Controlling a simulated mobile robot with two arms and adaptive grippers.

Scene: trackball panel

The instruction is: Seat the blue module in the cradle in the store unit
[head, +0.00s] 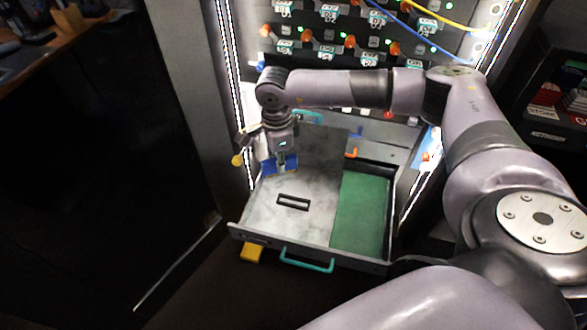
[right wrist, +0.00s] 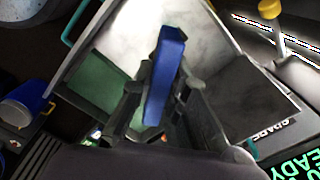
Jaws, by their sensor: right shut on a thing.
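My right gripper (head: 284,161) hangs pointing down over the back left part of an open drawer (head: 265,222). It is shut on the blue module (head: 267,168). In the right wrist view the blue module (right wrist: 164,72) stands out between the two dark fingers (right wrist: 162,108). A dark rectangular cradle with a slot (head: 293,202) sits on the drawer's grey floor, in front of and slightly right of the module, apart from it. The cradle cannot be made out in the wrist view. My left gripper is not in view.
The drawer's right side holds a green pad (head: 362,213). A teal handle (head: 307,264) is on its front, with a yellow block (head: 251,253) below. Behind stands a panel with orange knobs and cables (head: 350,42). The grey floor around the cradle is clear.

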